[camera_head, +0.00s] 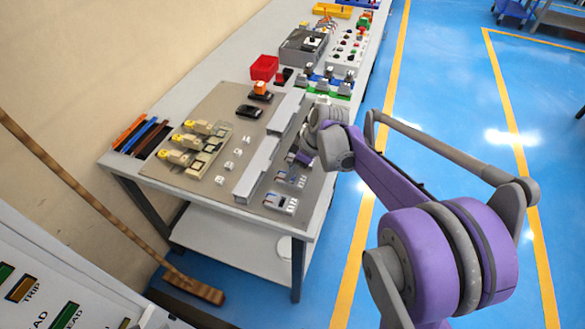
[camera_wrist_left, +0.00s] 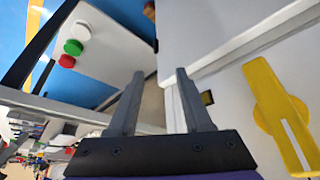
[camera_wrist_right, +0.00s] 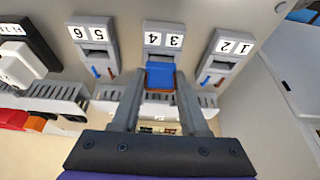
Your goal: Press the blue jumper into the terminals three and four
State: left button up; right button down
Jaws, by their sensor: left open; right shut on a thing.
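The blue jumper (camera_wrist_right: 161,75) is between the fingertips of my right gripper (camera_wrist_right: 158,88) in the right wrist view. It sits against the lower part of the grey terminal block marked 3 and 4 (camera_wrist_right: 163,40); I cannot tell how deep it is in. Blocks marked 1 and 2 (camera_wrist_right: 232,46) and 5 and 6 (camera_wrist_right: 90,34) stand either side. In the head view my right gripper (camera_head: 301,156) is low over the board, and the jumper cannot be made out. My left gripper (camera_wrist_left: 161,75) is open and empty in the left wrist view.
Slotted grey wiring duct (camera_head: 258,165) runs along the board (camera_head: 210,112) beside the terminal blocks. A red bin (camera_head: 264,67) and a grey box (camera_head: 303,46) stand farther back. A yellow lever (camera_wrist_left: 279,112) and a white panel are near my left gripper.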

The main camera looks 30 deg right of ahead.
jog(key=shift+f+b, duration=0.35)
jog(key=shift+f, duration=0.35)
jog(key=shift+c, duration=1.7)
grip_release()
jog(key=shift+s, duration=0.1)
jog(key=shift+r, duration=0.1)
jog(key=p+v, duration=0.1)
jog(key=v, duration=0.9)
jog(key=shift+r, duration=0.4)
jog(key=shift+d, duration=0.1)
